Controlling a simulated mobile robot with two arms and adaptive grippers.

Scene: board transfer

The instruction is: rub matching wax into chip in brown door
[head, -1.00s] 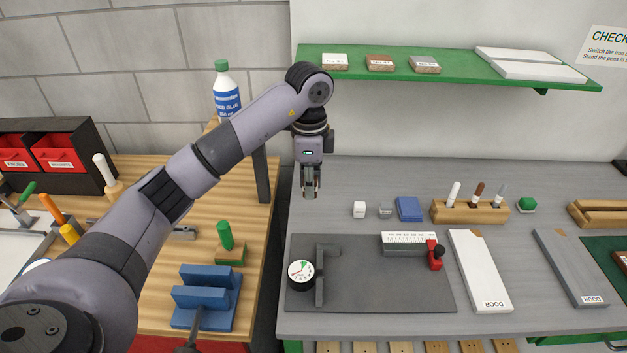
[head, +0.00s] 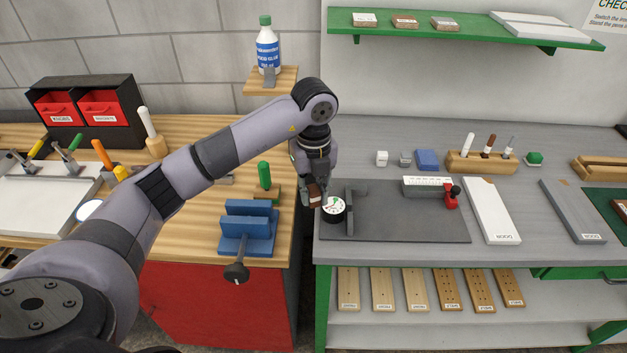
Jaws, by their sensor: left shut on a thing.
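My left gripper (head: 316,200) hangs at the left front edge of the grey bench, beside the round dial gauge. It is shut on a small brown block (head: 315,191), probably the brown wax; the fingers hide part of it. My right gripper is not in view.
The dial gauge (head: 334,209) and a dark mat (head: 395,225) are close to the gripper. A white door (head: 492,215) and grey door (head: 575,212) lie to the right. A pen holder (head: 482,163) stands behind. A blue vise (head: 248,230) is on the left bench.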

